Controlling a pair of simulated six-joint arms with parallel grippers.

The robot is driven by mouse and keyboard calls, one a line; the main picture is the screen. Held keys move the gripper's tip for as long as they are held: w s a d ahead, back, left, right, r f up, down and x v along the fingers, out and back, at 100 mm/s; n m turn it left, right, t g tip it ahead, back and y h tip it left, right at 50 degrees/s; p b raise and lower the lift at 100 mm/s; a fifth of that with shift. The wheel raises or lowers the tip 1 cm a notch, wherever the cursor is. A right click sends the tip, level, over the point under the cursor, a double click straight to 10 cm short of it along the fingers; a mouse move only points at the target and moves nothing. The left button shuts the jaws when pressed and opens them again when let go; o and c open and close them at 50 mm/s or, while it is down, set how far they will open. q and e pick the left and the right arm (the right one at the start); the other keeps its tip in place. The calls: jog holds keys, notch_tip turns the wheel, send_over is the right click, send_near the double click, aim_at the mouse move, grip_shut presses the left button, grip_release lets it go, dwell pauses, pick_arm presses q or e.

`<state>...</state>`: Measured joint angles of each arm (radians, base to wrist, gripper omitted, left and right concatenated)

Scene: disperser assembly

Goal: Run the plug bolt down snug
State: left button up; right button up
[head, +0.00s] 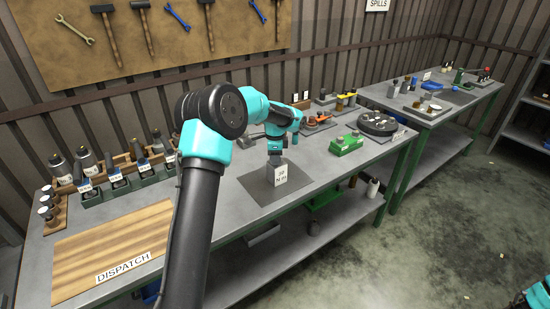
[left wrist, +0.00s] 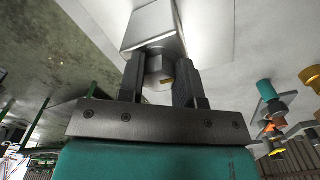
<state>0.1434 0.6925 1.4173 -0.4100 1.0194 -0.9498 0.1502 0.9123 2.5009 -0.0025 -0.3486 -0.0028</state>
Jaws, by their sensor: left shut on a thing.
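My left gripper (head: 275,155) points down over the dark mat in the middle of the near bench. In the left wrist view its two fingers (left wrist: 160,82) are shut on a pale grey faceted piece (left wrist: 158,65), which looks like the plug bolt's head. A small yellowish mark shows on it. Just beyond the fingertips is a grey metal block (left wrist: 155,25). In the head view a white card reading 20 N.m (head: 281,175) stands at the block, under the gripper. The bolt's thread and seat are hidden. My right gripper is not in view.
A wooden board marked DISPATCH (head: 112,250) lies at the left front. Bottles in green holders (head: 120,185) stand behind it. A green box (head: 346,145) and a round black turntable (head: 377,123) are to the right. The mat (head: 262,186) around the block is mostly clear.

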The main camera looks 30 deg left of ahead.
pick_arm(q)
jog(key=shift+m, duration=0.5)
jog(key=o, duration=0.9)
notch_tip(320, 180, up, 18)
jog(key=shift+f, duration=0.25)
dwell(0.5)
